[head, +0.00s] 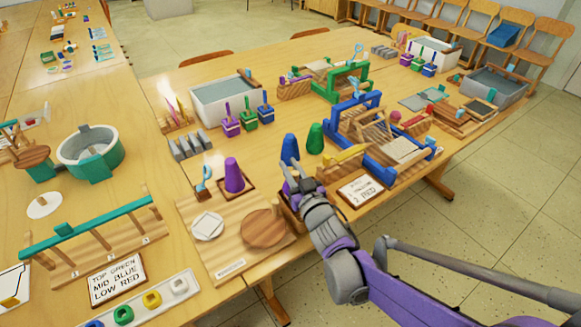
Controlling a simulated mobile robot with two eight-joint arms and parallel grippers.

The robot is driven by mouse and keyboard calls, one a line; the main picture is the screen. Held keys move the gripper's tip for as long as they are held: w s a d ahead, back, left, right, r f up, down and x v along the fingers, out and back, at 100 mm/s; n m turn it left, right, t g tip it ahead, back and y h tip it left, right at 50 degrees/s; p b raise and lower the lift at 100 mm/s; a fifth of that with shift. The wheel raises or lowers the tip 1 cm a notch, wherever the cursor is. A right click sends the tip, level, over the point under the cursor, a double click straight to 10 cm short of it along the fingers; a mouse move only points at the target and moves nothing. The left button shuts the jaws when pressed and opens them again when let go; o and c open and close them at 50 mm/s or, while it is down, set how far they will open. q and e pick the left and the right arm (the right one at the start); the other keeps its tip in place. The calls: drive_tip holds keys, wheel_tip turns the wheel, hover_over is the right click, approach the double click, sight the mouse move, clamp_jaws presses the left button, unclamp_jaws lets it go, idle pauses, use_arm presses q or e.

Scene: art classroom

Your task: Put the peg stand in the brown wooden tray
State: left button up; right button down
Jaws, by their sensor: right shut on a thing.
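My right gripper (291,184) reaches in from the lower right to the near edge of the middle table. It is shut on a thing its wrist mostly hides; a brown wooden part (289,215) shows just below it. I cannot tell for sure whether that is the peg stand or a tray edge. To its left a purple cone (234,177) stands upright on a square brown wooden base. A blue cone (289,149) stands right behind the gripper, with a green cone (315,139) beside it. My left gripper is not in view.
A wooden board (270,254) with a round brown disc (263,229) and white plates (208,226) lies left of my arm. A blue frame (358,112) and a lettered card (360,190) stand close on the right. Grey blocks and small colored pots crowd the area behind.

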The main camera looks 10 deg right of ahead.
drive_tip(key=shift+f, duration=0.25)
idle(0.4)
drive_tip(key=shift+f+b, duration=0.8)
drive_tip(key=shift+f, duration=0.2)
drive_tip(key=shift+f+b, duration=0.4)
drive_tip(key=shift+f, duration=0.2)
idle(0.5)
drive_tip(key=shift+s+f, duration=0.2)
drive_tip(key=shift+f, duration=0.15)
idle(0.3)
drive_tip(key=c, duration=0.7)
unclamp_jaws()
drive_tip(key=shift+a, duration=0.1)
drive_tip(key=shift+s+f, duration=0.1)
drive_tip(key=shift+s, duration=0.55)
drive_tip(key=s, duration=0.3)
drive_tip(key=s+d, duration=0.1)
drive_tip(key=s, duration=0.2)
drive_tip(key=s+r+p, duration=0.1)
drive_tip(key=s, duration=0.2)
drive_tip(key=shift+s+d, duration=0.1)
drive_tip(key=shift+d, duration=0.3)
